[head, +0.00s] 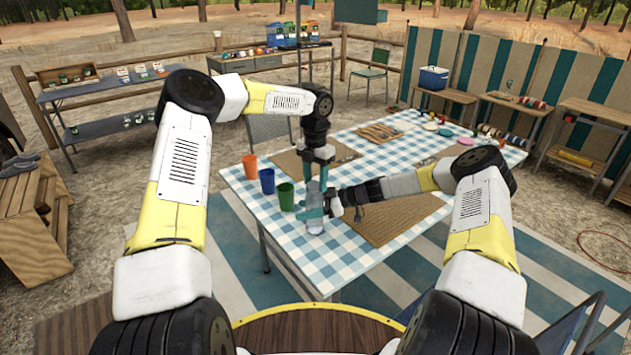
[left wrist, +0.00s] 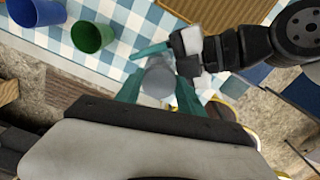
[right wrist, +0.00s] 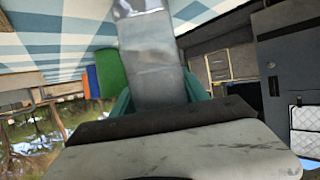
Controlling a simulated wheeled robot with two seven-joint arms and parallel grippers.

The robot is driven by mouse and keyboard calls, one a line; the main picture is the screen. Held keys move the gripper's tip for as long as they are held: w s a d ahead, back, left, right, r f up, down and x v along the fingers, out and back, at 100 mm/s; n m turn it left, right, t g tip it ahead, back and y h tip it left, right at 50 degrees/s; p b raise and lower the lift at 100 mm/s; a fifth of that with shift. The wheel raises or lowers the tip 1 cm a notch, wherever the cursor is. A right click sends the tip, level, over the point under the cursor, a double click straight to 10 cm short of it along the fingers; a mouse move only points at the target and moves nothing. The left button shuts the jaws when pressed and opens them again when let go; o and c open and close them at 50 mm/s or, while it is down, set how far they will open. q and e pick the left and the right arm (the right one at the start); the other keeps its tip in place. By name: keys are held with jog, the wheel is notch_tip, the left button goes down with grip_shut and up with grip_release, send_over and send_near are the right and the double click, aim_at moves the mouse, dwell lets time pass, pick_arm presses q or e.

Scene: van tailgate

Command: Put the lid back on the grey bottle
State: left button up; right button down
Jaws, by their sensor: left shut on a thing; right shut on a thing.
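The grey, see-through bottle (head: 315,222) stands upright on the checked tablecloth near the table's front edge. My right gripper (head: 322,205) is shut around its body from the right; the bottle (right wrist: 150,60) also fills the middle of the right wrist view. My left gripper (head: 316,180) points straight down over the bottle. In the left wrist view a round grey lid (left wrist: 158,83) sits between its teal fingers, in line with the bottle. The lid hides the bottle's mouth, so I cannot tell whether the two touch.
A green cup (head: 286,196), a blue cup (head: 267,181) and an orange cup (head: 250,166) stand left of the bottle. A brown mat (head: 400,218) lies to the right, under my right forearm. Plates and food are farther back on the table (head: 350,262).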

pick_arm(q)
jog(key=o, duration=1.3)
jog(key=shift+r, duration=2.3)
jog(key=shift+c, duration=0.5)
